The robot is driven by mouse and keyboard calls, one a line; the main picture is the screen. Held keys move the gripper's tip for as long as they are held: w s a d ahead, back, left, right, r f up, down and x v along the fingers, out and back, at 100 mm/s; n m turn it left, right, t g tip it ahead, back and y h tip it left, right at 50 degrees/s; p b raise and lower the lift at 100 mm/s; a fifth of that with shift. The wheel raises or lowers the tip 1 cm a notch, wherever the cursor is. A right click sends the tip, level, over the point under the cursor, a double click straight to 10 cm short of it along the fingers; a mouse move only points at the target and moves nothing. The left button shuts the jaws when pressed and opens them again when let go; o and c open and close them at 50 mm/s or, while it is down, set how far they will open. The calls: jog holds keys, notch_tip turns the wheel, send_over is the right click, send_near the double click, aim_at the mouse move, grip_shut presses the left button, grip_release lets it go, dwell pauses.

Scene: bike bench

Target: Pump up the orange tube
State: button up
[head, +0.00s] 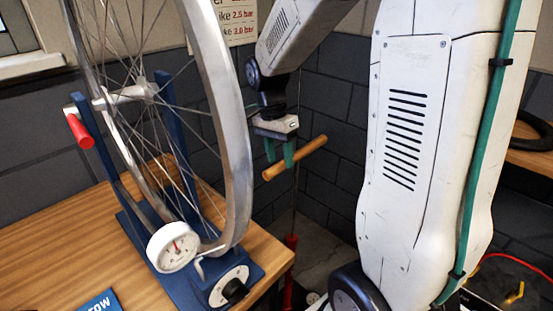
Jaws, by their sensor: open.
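My gripper (280,152) has green fingers that are open and point down. It is at a wooden pump handle (312,147), a crossbar on a thin upright rod. The right finger overlaps the handle in the picture; I cannot tell whether it touches. Below, the red pump body (290,262) shows partly beyond the bench edge; its lower part is hidden. A red hose (520,258) with a yellow end piece (515,293) shows at the lower right. No orange tube can be made out.
A wheel (229,130) stands in a blue truing stand (178,140) on the wooden bench (75,235). A white dial gauge (173,247) sits at its front. A black tyre-like ring (530,130) lies on a shelf (530,160) at right. My arm hides part of the right side.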

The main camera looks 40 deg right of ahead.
notch_tip(320, 180, up, 6)
jog(key=w, duration=0.1)
jog(key=shift+a+r, duration=0.2)
jog(key=shift+r, duration=0.05)
jog(key=shift+w, duration=0.15)
jog(key=shift+c, duration=1.3)
jog(key=r, duration=0.2)
jog(key=w+r, duration=0.1)
jog(key=r, duration=0.5)
jog(key=shift+w+d+r, duration=0.1)
jog(key=shift+w+d, duration=0.1)
jog(key=shift+w, duration=0.05)
grip_shut()
jog(key=s+f, duration=0.1)
jog(key=f, duration=0.8)
jog(key=s+f, duration=0.1)
jog(key=f, duration=0.3)
jog(key=shift+s+d+f, duration=0.25)
jog(key=shift+s+f, duration=0.05)
